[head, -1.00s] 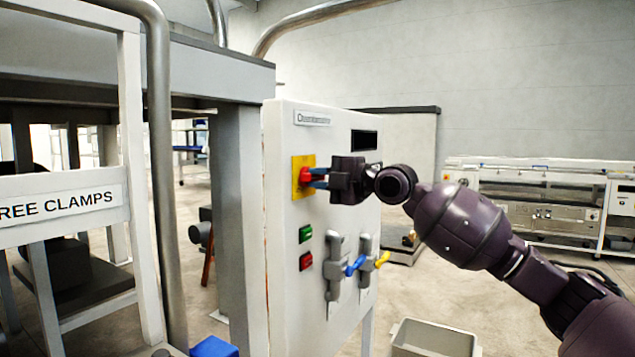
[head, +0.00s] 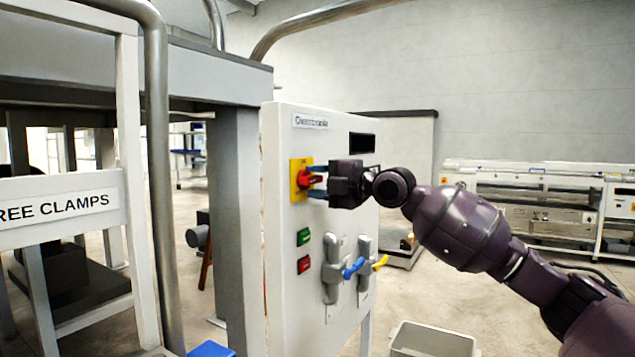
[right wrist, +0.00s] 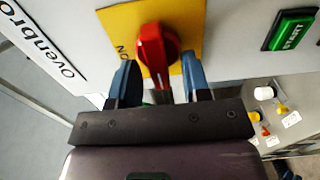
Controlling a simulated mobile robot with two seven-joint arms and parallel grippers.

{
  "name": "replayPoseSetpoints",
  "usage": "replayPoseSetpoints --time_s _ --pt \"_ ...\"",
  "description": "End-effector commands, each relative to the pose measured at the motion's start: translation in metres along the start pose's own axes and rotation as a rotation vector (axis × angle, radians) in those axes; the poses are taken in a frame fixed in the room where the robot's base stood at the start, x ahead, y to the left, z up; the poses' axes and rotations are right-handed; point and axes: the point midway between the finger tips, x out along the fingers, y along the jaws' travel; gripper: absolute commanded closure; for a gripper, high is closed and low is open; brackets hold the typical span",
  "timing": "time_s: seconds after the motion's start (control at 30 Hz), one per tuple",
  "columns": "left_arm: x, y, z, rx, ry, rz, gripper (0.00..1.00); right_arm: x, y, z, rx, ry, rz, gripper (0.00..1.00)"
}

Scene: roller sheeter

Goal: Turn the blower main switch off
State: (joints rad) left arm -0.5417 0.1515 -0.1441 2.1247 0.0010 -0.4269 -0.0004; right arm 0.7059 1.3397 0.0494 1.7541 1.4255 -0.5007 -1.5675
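A red rotary switch (head: 309,179) sits on a yellow plate (head: 297,190) on the white control panel (head: 285,130). No readable blower label shows. My right gripper (head: 316,181) is at the switch, its two blue fingers apart. In the right wrist view the red knob (right wrist: 154,55) lies between and just beyond the open fingertips (right wrist: 160,72), with a visible gap on each side. My left gripper is not in view.
Green (head: 304,237) and red (head: 304,264) buttons sit below the switch. Grey lever units with blue (head: 354,268) and yellow (head: 380,263) handles project lower right. A grey bin (head: 432,340) stands on the floor. A steel frame (head: 232,200) borders the panel's left.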

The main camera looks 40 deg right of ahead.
Motion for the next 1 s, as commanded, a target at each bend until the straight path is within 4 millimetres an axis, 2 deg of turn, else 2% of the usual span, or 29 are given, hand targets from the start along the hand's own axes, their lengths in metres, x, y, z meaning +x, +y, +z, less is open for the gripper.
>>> replayPoseSetpoints --time_s 0.37,0.63,1.0 --pt "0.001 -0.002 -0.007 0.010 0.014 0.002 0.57 -0.009 0.001 0.001 0.001 -0.002 0.001 0.56" --pt "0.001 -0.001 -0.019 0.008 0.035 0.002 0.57 -0.034 0.002 0.000 0.001 -0.001 0.002 0.56" --pt "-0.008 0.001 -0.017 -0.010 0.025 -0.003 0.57 -0.072 0.002 0.000 0.002 -0.001 0.003 0.56"
